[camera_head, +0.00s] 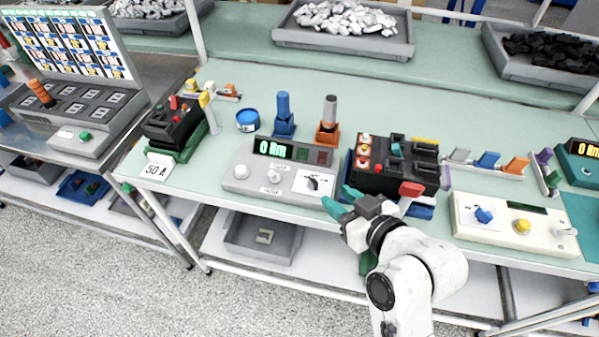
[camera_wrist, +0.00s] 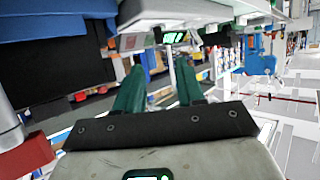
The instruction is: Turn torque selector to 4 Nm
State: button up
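A light grey console (camera_head: 262,190) stands on the green bench in the head view. Its display (camera_head: 273,151) glows green and appears to read 0 Nm. A pale round knob (camera_head: 241,171) is at its left, and a smaller pale knob (camera_head: 274,177) is near its middle; their small labels are unreadable, so I cannot tell which is the torque selector. My gripper (camera_head: 341,199) is at the console's front right corner, apart from both knobs. Its green fingers are spread and empty in the wrist view (camera_wrist: 160,88), where a lit green display (camera_wrist: 175,37) shows beyond them.
A black breaker block (camera_head: 392,165) with colored buttons and a red lever (camera_head: 411,189) stands close right of my gripper. Blue (camera_head: 284,114) and orange-based (camera_head: 328,120) tools stand behind the console. A white panel (camera_head: 515,222) is farther right.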

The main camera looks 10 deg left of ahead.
aim_at(313, 180)
jog(key=x, duration=1)
jog(key=shift+w+a+f+p, duration=0.15)
jog(key=shift+w+a+p, duration=0.1)
jog(key=shift+p, duration=0.15)
jog(key=shift+c, duration=0.4)
grip_shut()
